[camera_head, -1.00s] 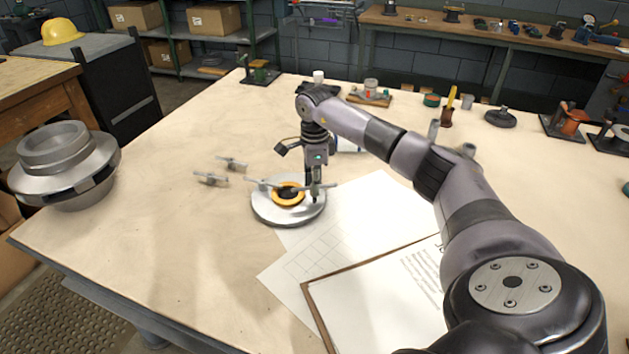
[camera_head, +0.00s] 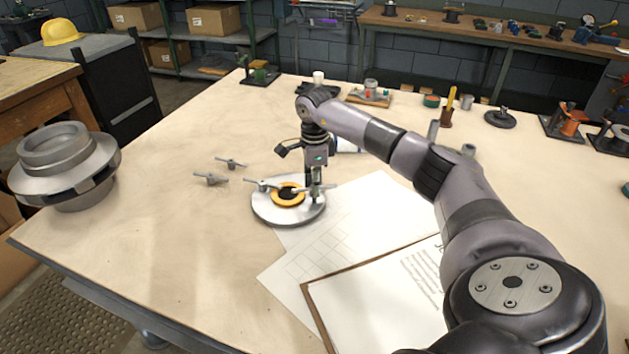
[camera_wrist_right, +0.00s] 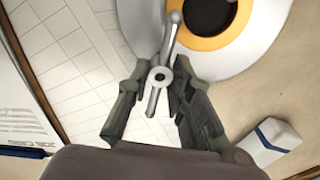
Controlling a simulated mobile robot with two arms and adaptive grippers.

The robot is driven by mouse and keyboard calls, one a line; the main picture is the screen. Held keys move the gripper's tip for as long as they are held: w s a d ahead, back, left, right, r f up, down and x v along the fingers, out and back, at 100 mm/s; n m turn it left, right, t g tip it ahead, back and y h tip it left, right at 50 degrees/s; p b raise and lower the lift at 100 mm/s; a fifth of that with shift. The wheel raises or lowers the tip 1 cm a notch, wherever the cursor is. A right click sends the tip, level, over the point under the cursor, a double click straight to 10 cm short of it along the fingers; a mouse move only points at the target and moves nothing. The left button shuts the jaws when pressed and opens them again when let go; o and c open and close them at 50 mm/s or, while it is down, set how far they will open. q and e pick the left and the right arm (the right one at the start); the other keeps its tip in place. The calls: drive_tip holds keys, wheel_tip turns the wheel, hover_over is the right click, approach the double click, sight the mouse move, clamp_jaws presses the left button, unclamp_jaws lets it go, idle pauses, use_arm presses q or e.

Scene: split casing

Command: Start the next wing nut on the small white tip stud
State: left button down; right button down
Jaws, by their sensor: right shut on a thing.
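My right gripper (camera_head: 315,198) is over the right side of a round silver casing part (camera_head: 262,212) with an orange ring (camera_head: 287,202). In the right wrist view, the gripper (camera_wrist_right: 157,88) is shut on a grey wing nut (camera_wrist_right: 160,76). One wing of this nut points towards the orange ring, the other back between the fingers. A second wing nut (camera_head: 262,185) sits at the casing's left side. Two more wing nuts (camera_head: 210,179) (camera_head: 231,163) lie loose on the table. I cannot make out the small white tip stud. My left gripper is not in view.
Paper sheets (camera_head: 340,235) and a brown-edged board (camera_head: 380,300) lie in front and to the right. A large metal flanged part (camera_head: 65,165) stands at the table's left edge. Small tools and parts line the back. The table's front left is clear.

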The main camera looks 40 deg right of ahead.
drive_tip(key=shift+f, duration=0.4)
drive_tip(key=shift+r+m, duration=0.2)
drive_tip(key=shift+m, duration=0.1)
drive_tip(key=m+p, duration=0.6)
drive_tip(key=m, duration=0.6)
drive_tip(key=shift+p, duration=0.4)
drive_tip(key=shift+f+m, duration=0.15)
drive_tip(key=shift+m, duration=0.45)
drive_tip(key=shift+f, duration=0.1)
drive_tip(key=c, duration=1.3)
unclamp_jaws()
drive_tip(key=shift+c, duration=0.2)
wheel_tip(320, 180, up, 5)
drive_tip(key=p, duration=0.3)
drive_tip(key=shift+p, duration=0.35)
